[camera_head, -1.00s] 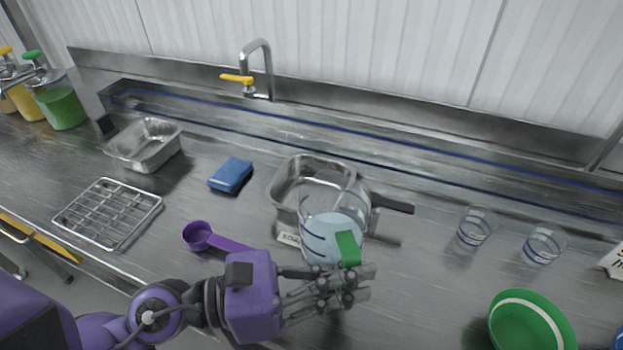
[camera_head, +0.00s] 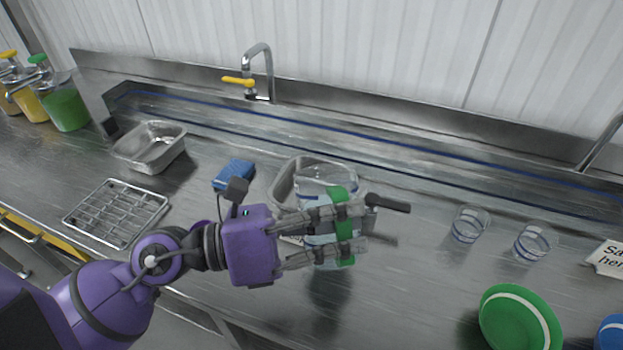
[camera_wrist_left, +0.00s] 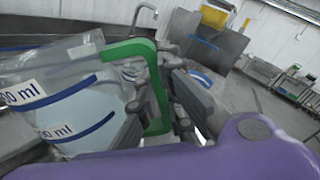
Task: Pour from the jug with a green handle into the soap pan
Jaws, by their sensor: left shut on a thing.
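The clear jug with a green handle (camera_head: 328,181) holds pale blue liquid and looks roughly upright. My left gripper (camera_head: 355,230) is shut on its green handle. In the left wrist view the jug (camera_wrist_left: 75,100) shows blue lines and "ml" labels, with the green handle (camera_wrist_left: 150,85) between the fingers. A square metal pan with a black handle (camera_head: 283,190) stands right behind the jug, which hides much of it and of its front. I cannot read a soap label on it now. My right gripper is not in view.
A second metal pan (camera_head: 127,150), a wire rack (camera_head: 85,213) and a blue sponge (camera_head: 233,173) lie to the left. Two clear cups (camera_head: 469,226) (camera_head: 534,244), a green bowl (camera_head: 510,325) and a label card (camera_head: 609,258) are at right. A tap (camera_head: 263,60) stands behind.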

